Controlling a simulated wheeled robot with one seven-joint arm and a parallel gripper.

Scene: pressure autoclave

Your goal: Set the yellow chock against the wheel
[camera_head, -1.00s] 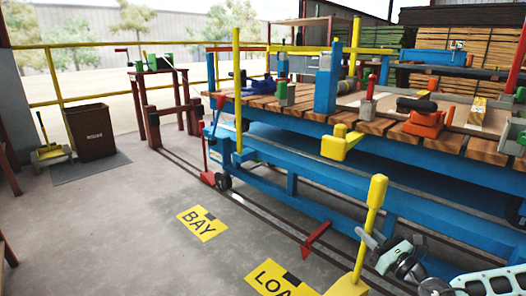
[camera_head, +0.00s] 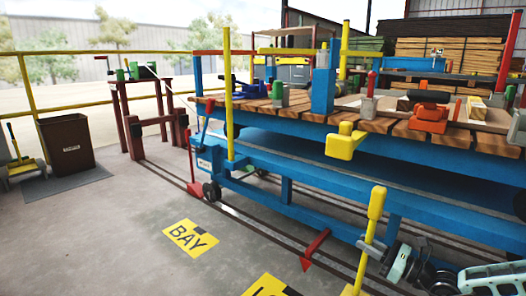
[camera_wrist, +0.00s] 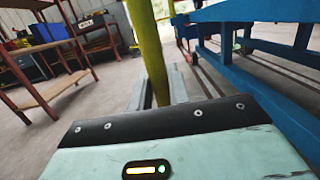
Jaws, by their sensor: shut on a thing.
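My gripper (camera_head: 371,249) is shut on the upright handle of the yellow chock (camera_head: 375,205), at the lower right of the head view. The chock's yellow base is mostly cut off by the bottom edge. In the wrist view the yellow handle (camera_wrist: 148,45) stands between the grey fingers; the base is hidden there. A small dark wheel (camera_head: 211,190) is under the left end of the blue trolley (camera_head: 250,181), on the rail. The chock is well to the right of this wheel and nearer to me, apart from it.
A red wedge-shaped piece (camera_head: 314,249) projects at the near rail (camera_head: 250,222). A yellow BAY plate (camera_head: 190,237) lies on the floor. A brown bin (camera_head: 66,144) stands at left. The floor between plate and bin is clear. Blue trolley beams run close beside my arm.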

